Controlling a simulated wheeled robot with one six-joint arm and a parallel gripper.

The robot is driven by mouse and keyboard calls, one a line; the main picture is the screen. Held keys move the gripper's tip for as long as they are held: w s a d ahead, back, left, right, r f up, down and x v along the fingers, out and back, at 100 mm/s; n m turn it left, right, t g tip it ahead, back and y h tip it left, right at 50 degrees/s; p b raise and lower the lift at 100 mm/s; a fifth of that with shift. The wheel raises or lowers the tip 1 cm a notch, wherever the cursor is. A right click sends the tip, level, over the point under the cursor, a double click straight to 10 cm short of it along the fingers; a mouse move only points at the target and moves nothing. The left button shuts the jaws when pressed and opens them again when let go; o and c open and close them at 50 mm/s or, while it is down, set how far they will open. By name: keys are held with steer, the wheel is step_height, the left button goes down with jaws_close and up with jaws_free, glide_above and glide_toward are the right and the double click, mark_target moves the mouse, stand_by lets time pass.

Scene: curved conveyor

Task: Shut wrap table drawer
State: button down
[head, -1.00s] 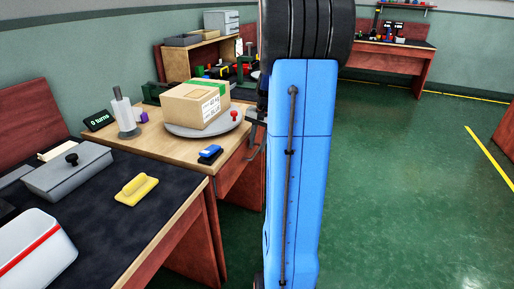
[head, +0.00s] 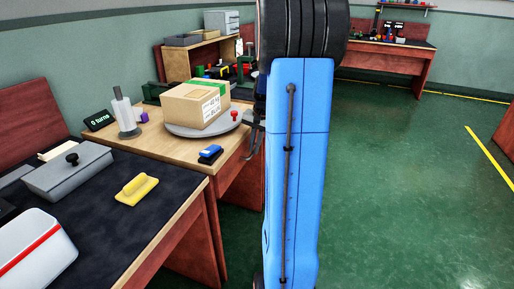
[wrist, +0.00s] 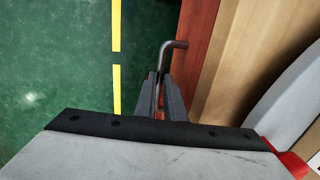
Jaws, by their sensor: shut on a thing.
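The wrap table (head: 150,122) stands left of my blue arm in the head view, with a light wood top. In the wrist view, my gripper (wrist: 160,88) is shut on a bent metal drawer handle (wrist: 176,45), beside a reddish-brown front (wrist: 196,45) and the light wood top (wrist: 235,50). The handle also shows at the table's right side in the head view (head: 251,151). My arm hides much of the drawer there, so I cannot tell how far it stands open.
A taped carton (head: 192,104) sits on a grey turntable (head: 174,129) with a red knob. A blue-and-black item (head: 210,153) lies near the table's front edge. A dark-topped bench (head: 150,215) is nearer on the left. Green floor (head: 415,180) is clear on the right.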

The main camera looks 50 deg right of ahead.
steer(key=shift+w+a, duration=0.2)
steer(key=shift+w, duration=0.4)
steer(key=c, duration=1.8)
jaws_free()
steer(key=shift+w, duration=0.1)
steer(key=shift+c, duration=0.2)
